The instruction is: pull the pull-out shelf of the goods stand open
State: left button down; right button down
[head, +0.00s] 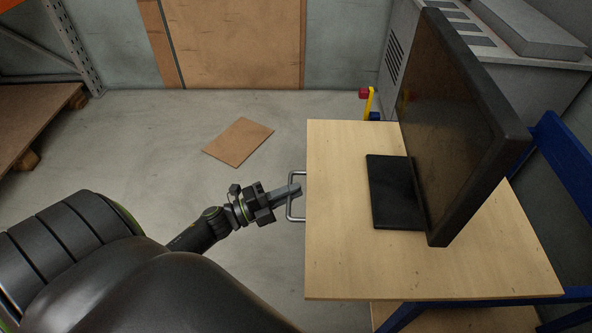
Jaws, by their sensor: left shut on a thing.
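The goods stand has a light wooden board (350,265), seen from above at the right of the head view. I cannot tell whether this board is the pull-out shelf itself. A grey metal bar handle (289,207) stands out from its left edge. My left gripper (294,190) reaches in from the left and is shut on the handle. The fingertips hide part of the bar. My right gripper is not in view.
A black monitor (455,130) stands on the board, its base (392,192) near the middle. Blue frame parts (565,150) show at the right. A brown sheet (238,141) lies on the floor. A grey machine (400,40) stands behind. The floor left of the board is mostly clear.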

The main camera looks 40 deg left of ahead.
pick_arm(q)
jog(key=c, duration=1.5)
grip_release()
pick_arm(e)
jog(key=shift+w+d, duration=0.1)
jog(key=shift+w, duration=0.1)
pick_arm(q)
jog(key=v, duration=1.7)
jog(key=shift+s+a, duration=0.15)
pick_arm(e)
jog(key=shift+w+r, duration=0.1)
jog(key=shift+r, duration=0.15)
pick_arm(q)
jog(key=shift+f, duration=0.1)
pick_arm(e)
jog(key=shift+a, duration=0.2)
